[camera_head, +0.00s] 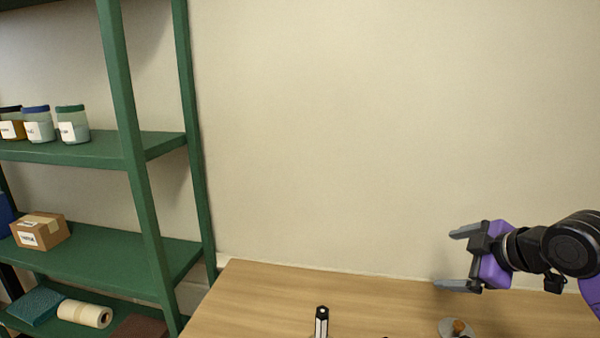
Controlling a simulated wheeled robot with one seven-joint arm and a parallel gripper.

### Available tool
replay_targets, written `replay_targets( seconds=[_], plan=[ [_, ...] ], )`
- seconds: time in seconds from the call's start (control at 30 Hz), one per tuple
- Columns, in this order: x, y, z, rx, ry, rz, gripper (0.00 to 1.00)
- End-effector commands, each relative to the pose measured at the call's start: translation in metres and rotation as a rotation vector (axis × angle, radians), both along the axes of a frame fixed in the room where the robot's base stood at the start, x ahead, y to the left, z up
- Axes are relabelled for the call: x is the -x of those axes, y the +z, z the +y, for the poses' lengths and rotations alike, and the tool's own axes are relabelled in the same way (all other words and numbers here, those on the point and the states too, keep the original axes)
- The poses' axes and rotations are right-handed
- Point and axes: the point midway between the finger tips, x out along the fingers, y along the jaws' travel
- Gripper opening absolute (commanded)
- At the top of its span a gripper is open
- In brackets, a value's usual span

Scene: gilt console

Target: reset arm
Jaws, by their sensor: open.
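My gripper (452,259) is at the right of the head view, above the back part of the wooden table (270,291). Its two fingers point left and stand apart, with nothing between them. My arm reaches in from the right edge, black with purple parts.
A green shelf (90,152) stands at the left with jars (74,128), a cardboard box (40,232) and a pale roll (85,314). A black-and-white object (321,321) and a grey round piece with an orange-brown top (457,328) are on the table's front. The back left of the tabletop is clear.

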Motion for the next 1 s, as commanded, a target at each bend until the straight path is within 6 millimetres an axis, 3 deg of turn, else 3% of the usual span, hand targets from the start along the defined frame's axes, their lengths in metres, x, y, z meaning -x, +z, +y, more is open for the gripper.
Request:
replay_targets(
  seconds=[0.03,0.2,0.47,0.67,1.0],
  plan=[
    [-0.007,0.006,0.017,-0.072,-0.015,-0.069,0.95],
    [-0.022,0.039,0.060,-0.344,-0.096,-0.319,0.95],
    [-0.002,0.063,0.091,-0.720,-0.234,-0.592,0.95],
    [0.035,0.055,0.097,-0.927,-0.346,-0.723,0.95],
    [0.131,0.002,0.105,-1.124,-0.548,-0.847,0.95]
  ],
)
